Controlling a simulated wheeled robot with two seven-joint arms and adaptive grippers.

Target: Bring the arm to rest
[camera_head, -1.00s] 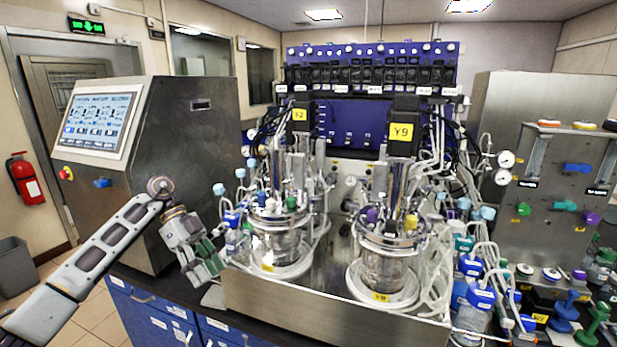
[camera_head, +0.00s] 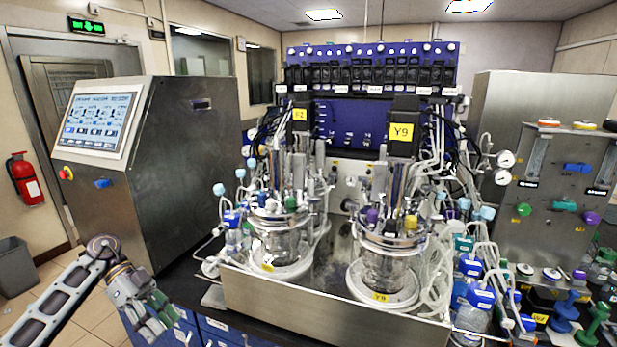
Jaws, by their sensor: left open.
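My left arm comes in from the lower left. My left gripper (camera_head: 160,318) is open and empty, with green-grey fingers pointing down and to the right. It is in front of the blue drawers, below the control console, and apart from the bioreactors. The left bioreactor vessel (camera_head: 281,243) and the right bioreactor vessel (camera_head: 387,268) stand upright on a steel base (camera_head: 300,312). My right gripper is not in view.
The control console (camera_head: 185,165) with a screen (camera_head: 97,124) stands behind my left arm. Bottles with blue caps (camera_head: 481,296) and tubing crowd the right. A steel valve panel (camera_head: 555,185) stands further right. Open floor (camera_head: 100,318) lies at the lower left.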

